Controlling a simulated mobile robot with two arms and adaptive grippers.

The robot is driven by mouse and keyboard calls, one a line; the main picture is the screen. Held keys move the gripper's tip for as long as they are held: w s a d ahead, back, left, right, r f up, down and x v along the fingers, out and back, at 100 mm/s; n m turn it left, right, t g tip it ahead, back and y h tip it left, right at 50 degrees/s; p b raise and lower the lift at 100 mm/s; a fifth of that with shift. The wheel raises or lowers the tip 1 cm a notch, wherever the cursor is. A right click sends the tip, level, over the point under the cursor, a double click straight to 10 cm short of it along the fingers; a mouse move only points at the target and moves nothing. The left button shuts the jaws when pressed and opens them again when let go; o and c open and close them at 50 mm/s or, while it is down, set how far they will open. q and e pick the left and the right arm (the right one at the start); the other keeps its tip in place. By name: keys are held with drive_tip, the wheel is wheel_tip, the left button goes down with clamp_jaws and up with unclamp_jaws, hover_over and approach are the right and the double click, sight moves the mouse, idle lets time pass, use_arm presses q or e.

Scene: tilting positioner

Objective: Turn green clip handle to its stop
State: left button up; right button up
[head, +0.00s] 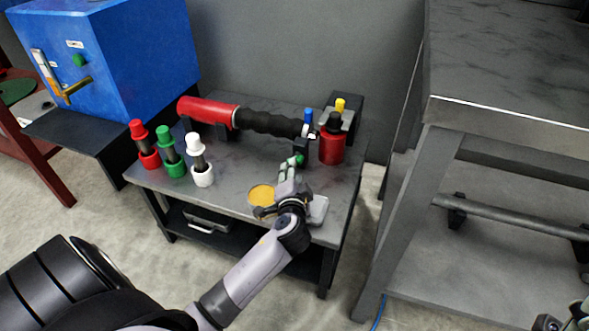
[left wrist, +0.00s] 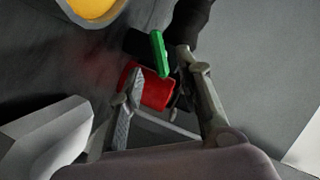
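The green clip handle (head: 299,160) sits on a dark clip block at the right part of the bench, in front of the black ribbed sleeve. In the left wrist view the green handle (left wrist: 160,53) is a slanted bar just beyond the fingertips and roughly between them. My left gripper (head: 289,170) is at the handle's near side. In the left wrist view its two fingers (left wrist: 162,72) are spread, with nothing clearly held; I cannot tell whether either touches the handle. Part of what looks like my right gripper (head: 562,320) shows at the bottom right corner, mostly cut off.
A red cylinder (head: 332,147), a blue handle (head: 308,116) and a yellow handle (head: 340,104) are close by. A red tube with black sleeve (head: 265,122) lies behind. Red, green and white posts (head: 202,176) stand left. A yellow disc (head: 262,195) lies beside my left gripper.

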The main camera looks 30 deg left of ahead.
use_arm(q)
drive_tip(key=shift+b+x, duration=0.45)
drive_tip(key=shift+x, duration=1.8)
drive_tip(key=shift+c, duration=0.2)
clamp_jaws()
